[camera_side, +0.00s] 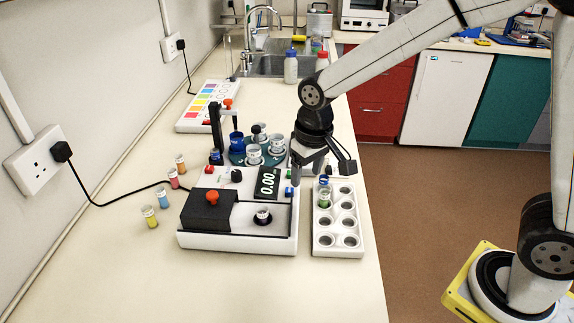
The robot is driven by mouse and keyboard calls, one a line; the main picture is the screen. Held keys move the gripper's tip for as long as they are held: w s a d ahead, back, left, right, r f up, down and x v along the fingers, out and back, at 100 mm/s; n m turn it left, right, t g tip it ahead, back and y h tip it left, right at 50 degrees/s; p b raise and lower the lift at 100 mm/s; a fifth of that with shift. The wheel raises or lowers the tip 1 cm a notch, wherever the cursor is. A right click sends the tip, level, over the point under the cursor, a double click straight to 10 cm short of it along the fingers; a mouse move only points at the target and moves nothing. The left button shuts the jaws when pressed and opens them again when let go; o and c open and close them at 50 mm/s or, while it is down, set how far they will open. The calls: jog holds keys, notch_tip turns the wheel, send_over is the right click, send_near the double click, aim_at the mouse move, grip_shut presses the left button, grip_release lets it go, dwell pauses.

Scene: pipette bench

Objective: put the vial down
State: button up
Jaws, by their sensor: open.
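A white vial rack (337,252) with two columns of round holes stands right of the balance. A small vial (325,198) with green contents stands upright at its far left part, with a blue piece just behind it; I cannot tell if that is a second vial. My gripper (321,174) is open above the far end of the rack, its fingers spread to either side of the vial's position. I cannot tell whether a finger touches it. Several other vials, such as a yellow one (149,216) and a blue one (162,197), stand on the bench at left.
The white balance (240,243) reads 0.00, with a black box (207,210) and a small vial (263,214) on it. A dark pipette stand (216,130) and a round carousel with cups (254,155) stand behind. The near bench is clear.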

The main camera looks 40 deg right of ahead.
jog(key=s+d+f+t, duration=0.1)
jog(key=s+d+f, duration=0.3)
jog(key=s+d, duration=0.4)
jog(key=s, duration=0.3)
jog(key=shift+d+f+t, duration=0.25)
jog(key=shift+f+t, duration=0.05)
